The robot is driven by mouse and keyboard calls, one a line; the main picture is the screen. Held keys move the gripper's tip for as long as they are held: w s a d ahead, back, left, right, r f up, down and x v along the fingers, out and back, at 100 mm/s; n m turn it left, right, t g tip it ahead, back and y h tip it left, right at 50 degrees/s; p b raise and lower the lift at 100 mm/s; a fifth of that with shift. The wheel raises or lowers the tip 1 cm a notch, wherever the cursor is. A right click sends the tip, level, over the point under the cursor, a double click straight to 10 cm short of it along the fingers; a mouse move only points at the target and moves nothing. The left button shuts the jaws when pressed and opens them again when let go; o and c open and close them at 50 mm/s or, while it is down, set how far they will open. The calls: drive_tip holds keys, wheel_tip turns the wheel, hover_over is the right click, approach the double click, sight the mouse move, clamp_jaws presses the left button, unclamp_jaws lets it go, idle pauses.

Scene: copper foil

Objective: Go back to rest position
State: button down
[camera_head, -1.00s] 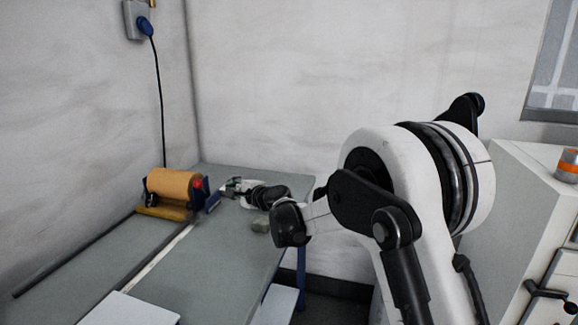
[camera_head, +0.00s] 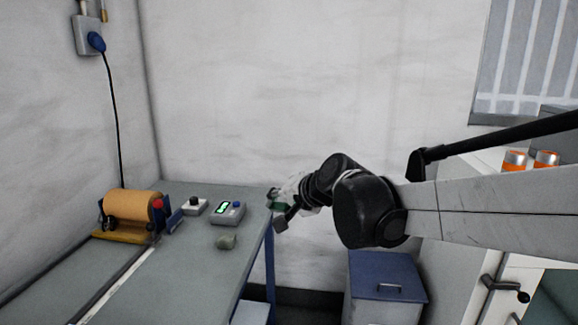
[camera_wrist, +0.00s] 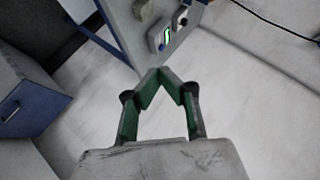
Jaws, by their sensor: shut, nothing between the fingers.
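My gripper (camera_head: 279,207) is just past the right edge of the grey table (camera_head: 190,270) in the head view, with my arm reaching in from the right. In the wrist view its green-lined fingers (camera_wrist: 158,73) meet at the tips with nothing between them. A copper-coloured foil roll (camera_head: 133,205) sits on its stand at the table's left, well apart from my gripper.
On the table are a meter with a green display (camera_head: 228,212), a small box with a black knob (camera_head: 194,206) and a greenish lump (camera_head: 226,242). A blue-topped cabinet (camera_head: 386,275) stands right of the table. Orange-banded jars (camera_head: 515,160) stand farther right.

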drive_tip(key=s+d+f+n+g+h, duration=0.1)
drive_tip(key=s+d+f, duration=0.4)
drive_tip(key=s+d, duration=0.6)
drive_tip(key=s+d+f+n+h, duration=0.3)
drive_tip(key=s+d+h, duration=0.3)
drive_tip(key=s+d, duration=0.6)
drive_tip(key=s+f, duration=0.1)
drive_tip(key=s, duration=0.3)
drive_tip(key=shift+s+d+f+g, duration=0.15)
drive_tip(key=shift+s+f+g, duration=0.2)
drive_tip(key=shift+g, duration=0.05)
